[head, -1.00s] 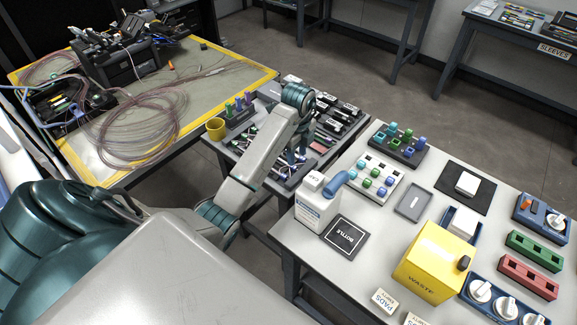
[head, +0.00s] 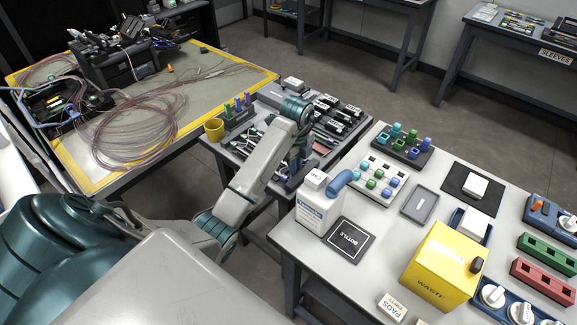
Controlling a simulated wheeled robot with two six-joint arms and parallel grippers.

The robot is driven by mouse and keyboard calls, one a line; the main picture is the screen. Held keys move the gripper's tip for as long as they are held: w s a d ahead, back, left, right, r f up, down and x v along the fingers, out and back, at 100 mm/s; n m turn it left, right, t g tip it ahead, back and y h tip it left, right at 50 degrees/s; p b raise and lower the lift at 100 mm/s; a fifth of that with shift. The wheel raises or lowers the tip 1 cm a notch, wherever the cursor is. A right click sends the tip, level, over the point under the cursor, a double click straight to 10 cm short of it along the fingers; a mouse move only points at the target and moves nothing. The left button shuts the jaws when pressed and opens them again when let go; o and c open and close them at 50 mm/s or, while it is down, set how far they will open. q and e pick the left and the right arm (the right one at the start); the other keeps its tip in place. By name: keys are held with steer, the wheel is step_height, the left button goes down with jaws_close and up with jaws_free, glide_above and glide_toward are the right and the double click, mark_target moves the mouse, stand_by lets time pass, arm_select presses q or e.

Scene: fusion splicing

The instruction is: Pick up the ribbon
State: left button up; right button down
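The ribbon appears as pinkish, clear coiled strands (head: 128,128) lying on the yellow-edged table (head: 205,100) at the left. Loose ends fan out to the right, toward a small pale tip near the middle of that table. My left arm reaches in from the lower left. Its gripper (head: 291,172) hangs low over the tool tray area, right of the ribbon and well apart from it. The wrist and arm partly cover the fingers, so I cannot tell whether they are open or shut. My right gripper is not in view.
A black splicing machine (head: 118,62) stands behind the coil. A yellow cup (head: 214,130) sits at the tool table's left edge. The right table holds a white bottle (head: 318,212), a yellow waste box (head: 440,265) and a white rack (head: 378,182). Grey floor lies behind.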

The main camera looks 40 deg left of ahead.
arm_select(q)
steer(key=shift+c, duration=0.9)
steer(key=shift+r, duration=0.1)
steer(key=shift+r+p, duration=0.55)
steer(key=shift+r, duration=0.05)
step_height(320, 180, up, 3)
steer(key=p, duration=0.2)
steer(key=shift+f+p, duration=0.1)
steer(key=shift+p, duration=0.2)
steer(key=s+p, duration=0.1)
steer(key=s, duration=0.2)
steer(key=s+p, duration=0.1)
steer(key=s, duration=0.1)
steer(key=shift+s+d+p, duration=0.3)
steer(key=shift+s+d, duration=0.05)
steer(key=s+d+p, duration=0.1)
steer(key=s, duration=0.9)
steer(key=shift+d+r+p, duration=0.25)
steer(key=shift+r+p, duration=0.05)
steer(key=shift+r, duration=0.1)
steer(key=shift+s, duration=0.1)
